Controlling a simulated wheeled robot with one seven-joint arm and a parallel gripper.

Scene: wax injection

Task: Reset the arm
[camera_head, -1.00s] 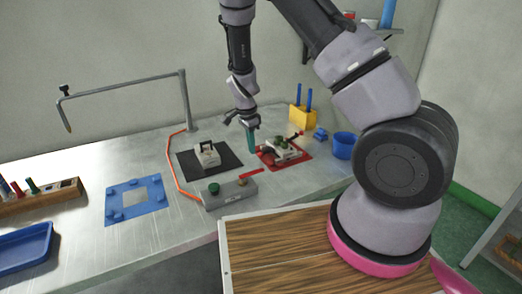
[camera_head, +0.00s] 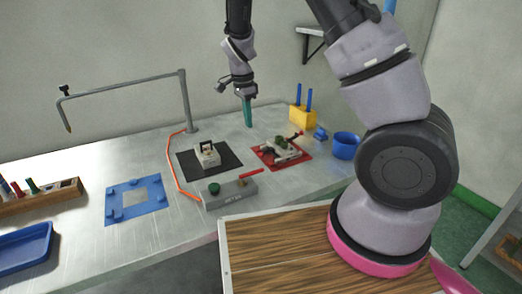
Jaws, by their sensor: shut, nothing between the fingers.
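My gripper (camera_head: 248,123) hangs above the back part of the metal table, its teal fingers pointing down. The fingers are together and hold nothing. It is apart from the things below it. My arm reaches up from its base at the right and bends down over the table. A pale block with a black handle (camera_head: 207,156) sits on a black mat (camera_head: 230,160). A pale fixture with red and green parts (camera_head: 283,149) sits on a red mat (camera_head: 304,160).
A grey box with a green button and red lever (camera_head: 228,192) stands at the table's front. A blue cup (camera_head: 345,146) and yellow holder (camera_head: 302,118) stand right. A curved metal pipe stand (camera_head: 187,105), blue plate (camera_head: 153,204), wooden rack (camera_head: 45,199) and blue tray (camera_head: 22,248) are left.

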